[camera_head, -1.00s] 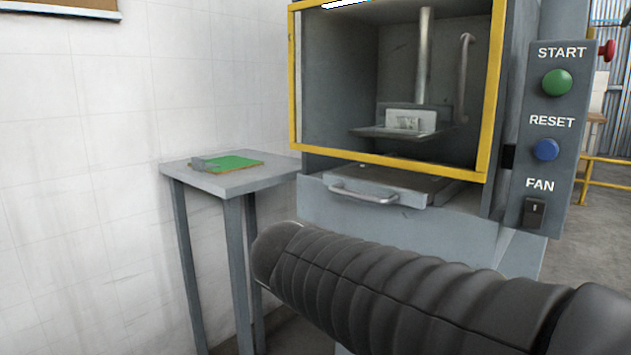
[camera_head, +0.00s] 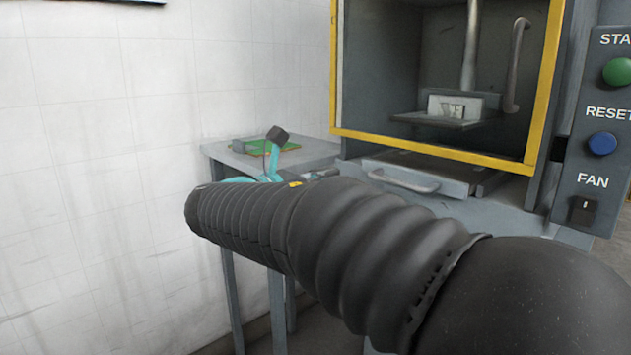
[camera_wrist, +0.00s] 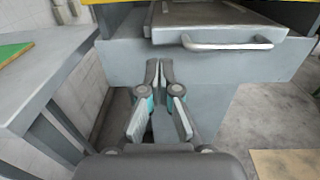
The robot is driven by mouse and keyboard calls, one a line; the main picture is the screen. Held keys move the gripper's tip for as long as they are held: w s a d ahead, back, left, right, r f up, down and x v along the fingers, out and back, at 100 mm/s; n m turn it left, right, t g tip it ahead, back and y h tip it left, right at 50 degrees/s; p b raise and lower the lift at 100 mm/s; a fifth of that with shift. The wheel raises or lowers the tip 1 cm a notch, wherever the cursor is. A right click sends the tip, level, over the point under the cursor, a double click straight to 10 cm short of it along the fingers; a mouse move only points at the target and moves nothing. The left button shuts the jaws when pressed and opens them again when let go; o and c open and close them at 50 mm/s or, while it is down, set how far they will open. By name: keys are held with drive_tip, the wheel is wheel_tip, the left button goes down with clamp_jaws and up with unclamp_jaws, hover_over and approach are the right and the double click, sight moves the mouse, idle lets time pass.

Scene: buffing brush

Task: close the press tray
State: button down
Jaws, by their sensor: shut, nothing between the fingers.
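The press tray (camera_head: 450,185) is a flat grey drawer low in the press, with a curved metal handle (camera_head: 403,183) on its front. It sticks out below the yellow-framed opening. The tray (camera_wrist: 215,14) and its handle (camera_wrist: 228,45) also show in the wrist view, at the top right. My gripper (camera_wrist: 158,63) is shut and empty, in front of the press's grey front face, left of and lower in the picture than the handle, apart from it. In the head view my dark ribbed arm hides most of the gripper; teal parts show by the side table.
A small grey side table (camera_head: 318,152) stands left of the press with a green board (camera_head: 262,147) on it. The press (camera_head: 345,95) has a yellow-framed opening. A control panel with START, RESET and FAN (camera_head: 595,130) is at the right. The white wall is behind.

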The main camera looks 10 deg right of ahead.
sight(366, 165)
drive_tip(key=x, duration=0.8)
drive_tip(key=shift+w+d, duration=0.15)
drive_tip(key=shift+d, duration=0.1)
